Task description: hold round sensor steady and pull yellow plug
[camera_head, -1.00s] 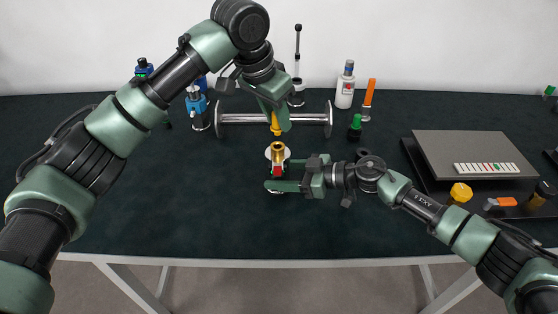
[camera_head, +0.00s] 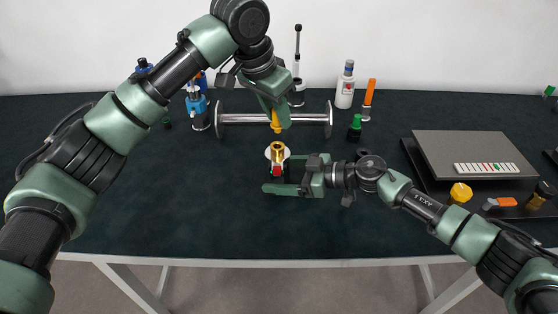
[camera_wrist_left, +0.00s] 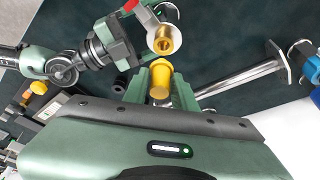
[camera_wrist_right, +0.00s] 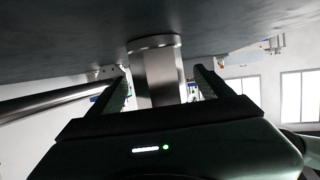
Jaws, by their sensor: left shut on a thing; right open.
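The round sensor (camera_head: 278,151) stands upright near the middle of the table, with a gold threaded top and a red patch on its front. The yellow plug (camera_head: 276,123) is between the fingers of my left gripper (camera_head: 277,115), which is shut on it. The plug is apart from the sensor, and the left wrist view shows both the plug (camera_wrist_left: 160,82) and the sensor's open gold end (camera_wrist_left: 165,42). My right gripper (camera_head: 276,180) is open. In the right wrist view the sensor's silver body (camera_wrist_right: 158,80) stands between its fingers, with gaps at the sides.
A silver bar with end discs (camera_head: 245,119) lies behind the sensor. A white bottle (camera_head: 345,88), an orange-handled tool (camera_head: 368,96) and a green-capped item (camera_head: 355,128) stand at the back. A grey box (camera_head: 470,152) is at the right. The front of the table is clear.

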